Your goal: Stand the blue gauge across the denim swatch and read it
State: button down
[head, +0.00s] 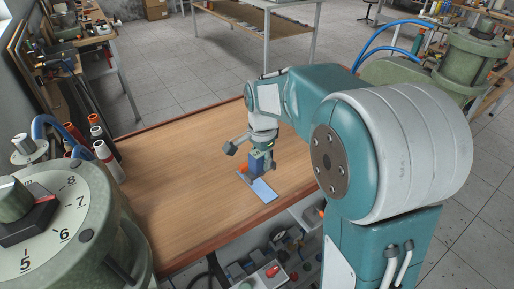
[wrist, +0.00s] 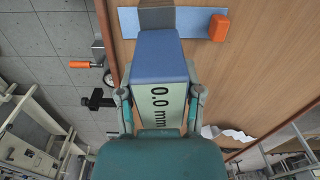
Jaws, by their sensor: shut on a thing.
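The blue gauge (head: 257,164) is held in my gripper (head: 262,152) above the wooden bench. In the wrist view, my gripper (wrist: 160,100) has a finger on each side of the gauge (wrist: 158,58). Its pale display reads 0.0 mm. A grey foot shows at its far end, over the swatch. The light blue swatch (head: 264,190) is a flat strip near the bench's front edge; it also shows in the wrist view (wrist: 190,20) on both sides of the foot. I cannot tell whether the foot touches the swatch.
An orange block (wrist: 218,28) sits at one end of the swatch. The bench top (head: 190,190) is clear to the left. Bottles (head: 100,140) stand on its left edge. A large dial (head: 45,215) fills the front left. A clamp with an orange handle (wrist: 86,66) is at the bench edge.

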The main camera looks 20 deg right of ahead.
aim_at(262, 174)
jog(key=shift+s+d+f+m, duration=0.15)
jog(key=shift+s+m, duration=0.05)
jog(key=shift+m, duration=0.2)
jog(key=shift+f, duration=2.45)
jog(key=shift+f, duration=0.4)
jog(key=shift+c, duration=0.8)
grip_release()
notch_tip(262, 174, up, 12)
jog(key=shift+s+f, duration=0.1)
